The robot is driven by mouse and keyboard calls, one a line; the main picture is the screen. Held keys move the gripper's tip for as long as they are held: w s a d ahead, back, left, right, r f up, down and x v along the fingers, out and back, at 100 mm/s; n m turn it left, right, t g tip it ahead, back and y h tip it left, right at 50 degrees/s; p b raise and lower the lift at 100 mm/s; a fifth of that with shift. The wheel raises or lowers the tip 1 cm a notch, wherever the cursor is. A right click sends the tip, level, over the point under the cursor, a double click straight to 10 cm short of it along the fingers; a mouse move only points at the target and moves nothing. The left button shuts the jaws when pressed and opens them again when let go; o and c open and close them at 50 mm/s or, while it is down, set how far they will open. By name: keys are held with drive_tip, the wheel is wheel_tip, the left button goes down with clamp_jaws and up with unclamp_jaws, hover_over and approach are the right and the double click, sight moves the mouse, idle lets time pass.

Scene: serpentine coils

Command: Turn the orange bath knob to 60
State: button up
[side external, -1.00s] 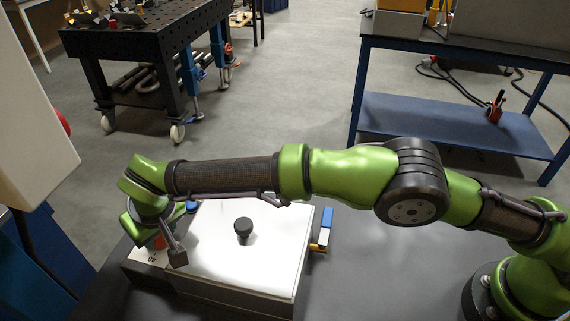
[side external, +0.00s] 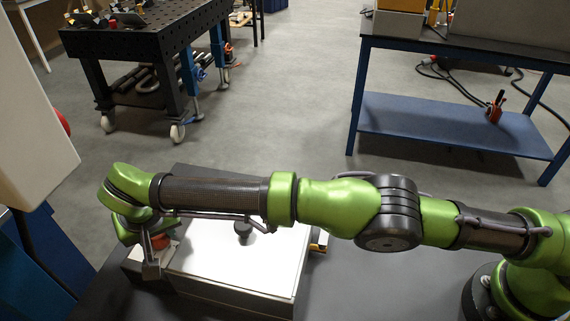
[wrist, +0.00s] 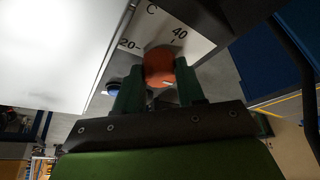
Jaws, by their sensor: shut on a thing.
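The orange bath knob (wrist: 158,66) sits on a pale dial plate (wrist: 192,42) marked C, 20 and 40. In the wrist view my gripper (wrist: 158,76) has one dark green finger on each side of the knob and is shut on it. A small light mark shows on the knob's near edge; I cannot tell which value it reads. No 60 mark is visible. In the side external view the orange knob (side external: 161,241) is partly hidden by my wrist and the bracket on it.
A blue knob (wrist: 113,86) is close to the left finger. A white-topped box (side external: 225,262) with a black knob (side external: 243,227) stands to the right of the dial, under my forearm. A blue bench (side external: 450,125) and a black perforated table (side external: 145,45) stand farther off.

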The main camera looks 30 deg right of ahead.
drive_tip(key=o, duration=1)
drive_tip(key=shift+o, duration=0.2)
drive_tip(key=shift+r, duration=0.1)
drive_tip(key=v, duration=1.6)
drive_tip(key=shift+r, duration=0.35)
